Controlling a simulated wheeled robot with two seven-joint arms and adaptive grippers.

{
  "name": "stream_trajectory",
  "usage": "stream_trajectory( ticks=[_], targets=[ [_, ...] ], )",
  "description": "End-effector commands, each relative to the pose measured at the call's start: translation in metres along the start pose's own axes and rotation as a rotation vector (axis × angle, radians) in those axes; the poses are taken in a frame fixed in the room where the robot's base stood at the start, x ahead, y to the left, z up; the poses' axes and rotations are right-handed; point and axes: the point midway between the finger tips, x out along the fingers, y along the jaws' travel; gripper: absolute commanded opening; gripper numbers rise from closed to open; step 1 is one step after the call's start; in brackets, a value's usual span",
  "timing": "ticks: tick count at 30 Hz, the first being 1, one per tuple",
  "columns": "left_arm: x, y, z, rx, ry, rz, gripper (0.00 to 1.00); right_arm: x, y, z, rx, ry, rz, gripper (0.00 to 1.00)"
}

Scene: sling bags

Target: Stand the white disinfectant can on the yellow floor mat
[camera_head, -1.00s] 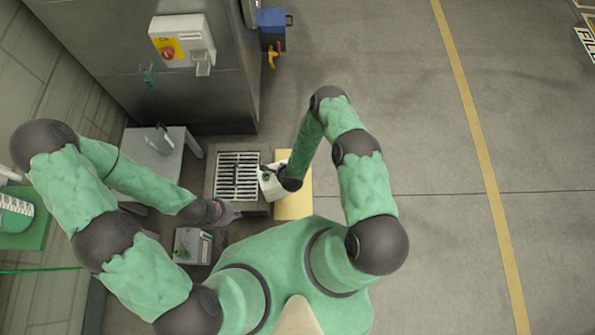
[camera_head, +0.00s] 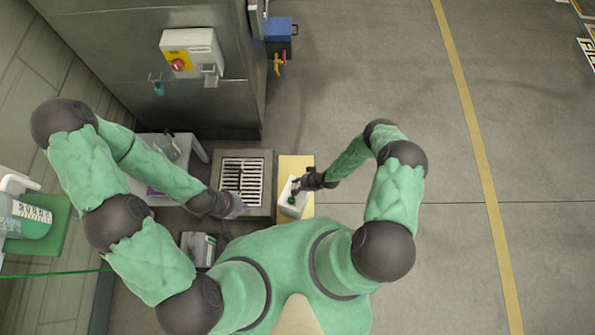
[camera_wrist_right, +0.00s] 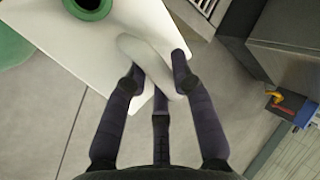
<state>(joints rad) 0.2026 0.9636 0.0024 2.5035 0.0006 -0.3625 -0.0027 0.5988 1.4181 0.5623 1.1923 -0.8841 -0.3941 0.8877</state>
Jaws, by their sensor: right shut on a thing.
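The white disinfectant can (camera_head: 293,203) with a green cap is over the yellow floor mat (camera_head: 296,165) in the head view, covering its near part. My right gripper (camera_head: 301,186) is shut on the can's white handle. In the right wrist view the fingers (camera_wrist_right: 157,80) close around that handle, beside the can's white top (camera_wrist_right: 85,45) and green cap (camera_wrist_right: 88,5). The can's base is hidden, so I cannot tell whether it touches the mat. My left gripper (camera_head: 236,206) is near the front of the floor grate; its fingers are too small to read.
The floor grate (camera_head: 242,180) lies left of the mat. A grey-and-white container (camera_head: 198,248) stands near my base, and a small grey table (camera_head: 192,147) is at the left. A steel cabinet (camera_head: 150,90) stands behind. The floor (camera_head: 400,90) at the right is clear.

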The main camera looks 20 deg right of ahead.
Motion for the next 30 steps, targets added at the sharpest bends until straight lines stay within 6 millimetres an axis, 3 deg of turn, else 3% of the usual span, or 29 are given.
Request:
stream_trajectory(
  ticks=[10,18,30],
  targets=[
    [0.045,-0.016,-0.002,0.000,0.000,0.000,0.00,0.047,-0.002,-0.070,-0.003,0.006,-0.002,0.00],
    [0.076,-0.027,-0.003,0.000,0.000,0.000,0.00,0.084,0.009,-0.097,-0.001,0.004,-0.002,0.00],
    [0.096,-0.034,-0.004,0.000,0.000,0.000,0.00,0.104,0.014,-0.115,0.000,0.003,-0.002,0.00]
  ],
)
